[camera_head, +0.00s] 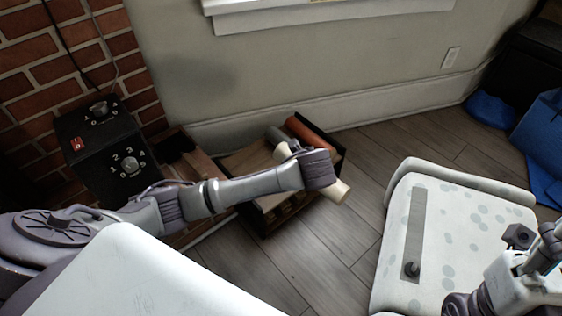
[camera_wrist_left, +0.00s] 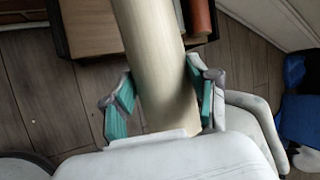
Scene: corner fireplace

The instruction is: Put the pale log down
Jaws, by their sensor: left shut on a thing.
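The pale log (camera_head: 336,193) is in my left gripper (camera_head: 318,170), over the front right side of an open wooden crate (camera_head: 262,218). The log's near end sticks out past the hand over the floor; its far end points back over the crate. In the left wrist view the pale log (camera_wrist_left: 158,65) runs between the two teal-padded fingers of my left gripper (camera_wrist_left: 163,103), which is shut on it. I cannot tell whether the log touches the crate. Part of my right arm shows at the lower right of the head view, but its gripper does not.
A black control box (camera_head: 100,150) stands left by the brick wall (camera_head: 60,60). Blue bags (camera_head: 540,140) lie far right. Bare wood floor (camera_head: 345,240) lies right of the crate.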

